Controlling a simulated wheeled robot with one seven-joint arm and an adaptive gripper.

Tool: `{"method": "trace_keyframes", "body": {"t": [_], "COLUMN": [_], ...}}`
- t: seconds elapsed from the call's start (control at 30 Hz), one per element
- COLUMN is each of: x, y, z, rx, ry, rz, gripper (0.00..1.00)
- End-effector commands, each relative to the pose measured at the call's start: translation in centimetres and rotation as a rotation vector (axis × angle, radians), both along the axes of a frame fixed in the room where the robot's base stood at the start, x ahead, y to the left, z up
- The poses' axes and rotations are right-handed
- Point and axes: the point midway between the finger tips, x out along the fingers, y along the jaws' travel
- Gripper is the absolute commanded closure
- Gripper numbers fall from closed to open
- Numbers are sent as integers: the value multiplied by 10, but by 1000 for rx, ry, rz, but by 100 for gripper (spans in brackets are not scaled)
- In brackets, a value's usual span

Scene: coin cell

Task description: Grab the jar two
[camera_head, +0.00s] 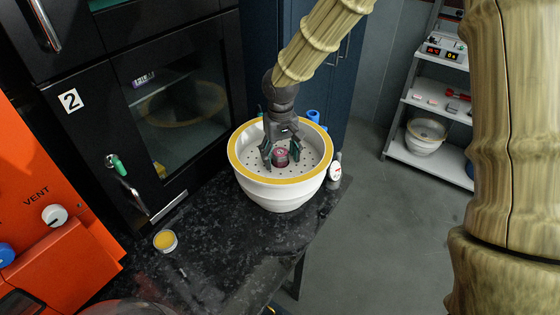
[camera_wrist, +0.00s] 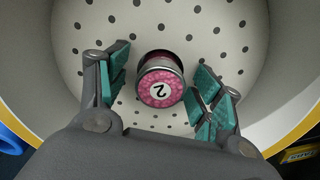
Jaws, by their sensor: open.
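The jar two (camera_wrist: 160,82) is a small round jar with a pink patterned lid marked 2. It stands on the perforated floor of a white bowl (camera_head: 272,196) with a yellow rim. In the head view the jar (camera_head: 281,157) shows between my fingers. My gripper (camera_head: 281,160) reaches down into the bowl. In the wrist view my gripper (camera_wrist: 162,92) is open, with teal finger pads on both sides of the jar.
The bowl stands on a dark speckled bench (camera_head: 215,250). A small tub with yellow contents (camera_head: 165,241) is at the front left. A white container (camera_head: 334,174) and a blue item (camera_head: 313,116) are close to the bowl. A black cabinet (camera_head: 150,110) stands behind; shelves (camera_head: 430,110) are at right.

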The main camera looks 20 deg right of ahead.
Motion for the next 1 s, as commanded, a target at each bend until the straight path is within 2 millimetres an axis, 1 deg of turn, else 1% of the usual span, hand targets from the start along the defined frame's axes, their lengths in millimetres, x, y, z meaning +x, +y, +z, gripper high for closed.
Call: {"method": "trace_keyframes", "body": {"t": [0.13, 0.17, 0.2, 0.27, 0.4, 0.43, 0.47, 0.77, 0.87, 1.0], "x": [0, 0, 0, 0, 0, 0, 0, 0, 1, 1], "y": [0, 0, 0, 0, 0, 0, 0, 0, 0, 0], "z": [0, 0, 0, 0, 0, 0, 0, 2, 9, 27], "rx": [0, 0, 0, 0, 0, 0, 0, -1, -1, 0], "ry": [0, 0, 0, 0, 0, 0, 0, 0, -1, -3], "rz": [0, 0, 0, 0, 0, 0, 0, 0, 0, 0], "gripper": [34, 36, 43, 54, 79, 85, 87, 87, 87, 88]}}
